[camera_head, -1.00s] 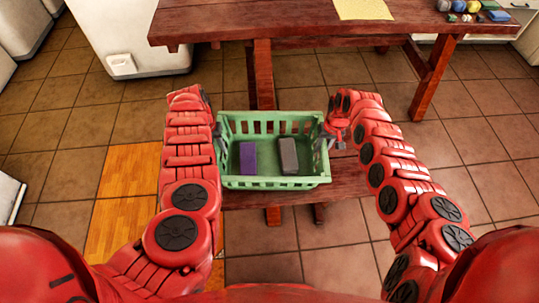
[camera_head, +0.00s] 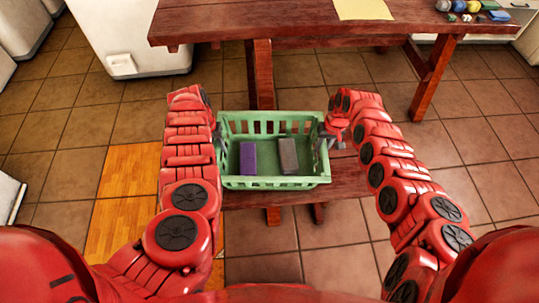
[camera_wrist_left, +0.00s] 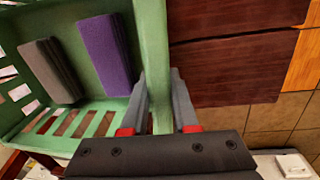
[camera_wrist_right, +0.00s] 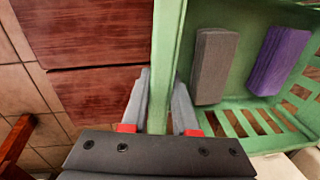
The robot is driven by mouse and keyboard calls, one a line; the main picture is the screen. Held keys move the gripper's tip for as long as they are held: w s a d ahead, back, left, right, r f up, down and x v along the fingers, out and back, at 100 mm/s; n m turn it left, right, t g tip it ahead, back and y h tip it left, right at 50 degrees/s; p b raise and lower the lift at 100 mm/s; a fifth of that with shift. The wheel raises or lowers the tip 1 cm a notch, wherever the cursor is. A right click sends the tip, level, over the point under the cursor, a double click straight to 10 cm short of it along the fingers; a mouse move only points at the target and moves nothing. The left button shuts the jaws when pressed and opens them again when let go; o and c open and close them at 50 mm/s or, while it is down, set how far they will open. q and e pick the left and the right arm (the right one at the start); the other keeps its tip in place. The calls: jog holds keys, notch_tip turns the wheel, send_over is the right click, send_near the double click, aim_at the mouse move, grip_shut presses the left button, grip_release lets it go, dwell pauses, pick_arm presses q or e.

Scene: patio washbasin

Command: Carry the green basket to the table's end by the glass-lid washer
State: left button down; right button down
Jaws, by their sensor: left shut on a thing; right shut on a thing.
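The green basket (camera_head: 273,183) is held level between my two arms, above a low wooden bench. A purple block (camera_head: 248,158) and a grey block (camera_head: 288,156) lie inside it. My left gripper (camera_wrist_left: 160,100) is shut on the basket's left wall, one finger on each side of it. My right gripper (camera_wrist_right: 160,100) is shut on the opposite wall in the same way. The wooden table (camera_head: 290,25) stands beyond the basket. A white appliance (camera_head: 130,35) stands at its left end; whether it has a glass lid cannot be seen.
The bench (camera_head: 345,180) lies under and right of the basket. A yellow sheet (camera_head: 363,9) lies on the table, with several small items at its right end. The table's left part is bare. Table legs (camera_head: 432,80) stand on the tiled floor.

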pick_arm(q)
jog(key=shift+d+r, duration=0.1)
jog(key=shift+d, duration=0.05)
pick_arm(e)
jog(key=shift+a+r, duration=0.1)
jog(key=shift+a, duration=0.15)
